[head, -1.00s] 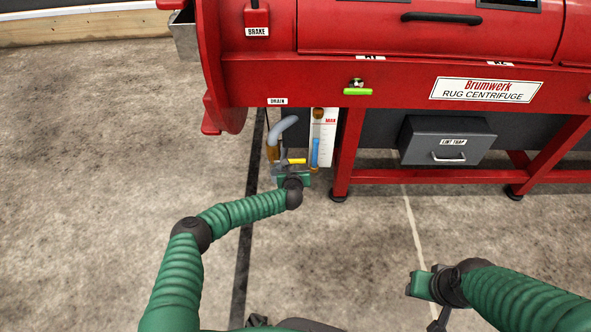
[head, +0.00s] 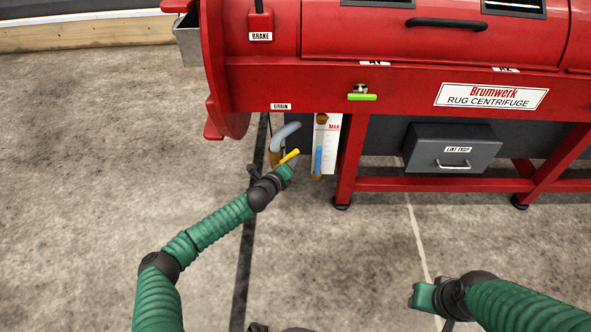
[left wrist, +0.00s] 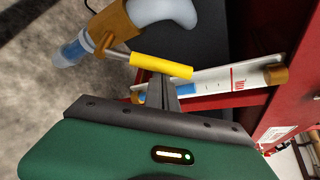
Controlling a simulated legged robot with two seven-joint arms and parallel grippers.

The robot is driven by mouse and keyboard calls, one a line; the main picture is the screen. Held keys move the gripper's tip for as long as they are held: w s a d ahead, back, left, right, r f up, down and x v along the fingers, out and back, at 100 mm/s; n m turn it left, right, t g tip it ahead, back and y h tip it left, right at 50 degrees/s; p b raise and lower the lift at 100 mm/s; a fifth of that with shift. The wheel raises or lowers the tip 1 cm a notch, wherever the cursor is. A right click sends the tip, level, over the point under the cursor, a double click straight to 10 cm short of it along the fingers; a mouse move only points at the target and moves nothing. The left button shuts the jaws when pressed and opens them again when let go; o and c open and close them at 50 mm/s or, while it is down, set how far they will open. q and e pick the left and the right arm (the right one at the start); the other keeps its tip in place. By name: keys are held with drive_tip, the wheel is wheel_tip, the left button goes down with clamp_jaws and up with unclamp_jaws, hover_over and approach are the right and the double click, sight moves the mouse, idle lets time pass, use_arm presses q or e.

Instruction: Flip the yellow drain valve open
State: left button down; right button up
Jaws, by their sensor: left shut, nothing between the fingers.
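The yellow drain valve handle (head: 290,156) is below the DRAIN label, slanting up to the right in the head view. In the left wrist view the yellow handle (left wrist: 160,66) sits on a metal stem from a brass valve body (left wrist: 117,28). My left gripper (head: 285,170) is just below and in front of the handle. In the left wrist view its fingers (left wrist: 160,88) are shut and empty, their tips meeting the handle's edge; I cannot tell if they touch it. My right gripper (head: 422,297) is low at the right, away from the valve; its fingers are unclear.
A grey drain pipe (head: 284,134) curves down beside the valve. A gauge with blue liquid and a MAX mark (head: 327,135) stands just right of it. The red centrifuge (head: 400,85), its leg and a grey lint trap (head: 451,148) are close by. The concrete floor in front is clear.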

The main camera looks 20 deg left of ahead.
sight(288, 156)
use_arm(q)
drive_tip(key=a+r+n, duration=0.1)
drive_tip(key=a+n+t+h, duration=0.1)
drive_tip(key=shift+s+a+r+n+t, duration=0.2)
drive_tip(key=shift+s+r+n+t, duration=0.1)
drive_tip(key=shift+s+r+n, duration=0.1)
drive_tip(key=shift+s+a+r+n+t+h, duration=0.2)
drive_tip(key=shift+a+n+t, duration=0.15)
drive_tip(key=shift+a+n, duration=0.25)
drive_tip(key=shift+s+a+r+n+t+h, duration=0.1)
drive_tip(key=shift+a+n+t+h, duration=0.15)
drive_tip(key=shift+a+n, duration=0.3)
drive_tip(key=shift+s+a+r+n+t+h, duration=0.1)
drive_tip(key=shift+a+r+n+t+h, duration=0.05)
drive_tip(key=shift+a+n+t, duration=0.4)
drive_tip(key=shift+d, duration=0.1)
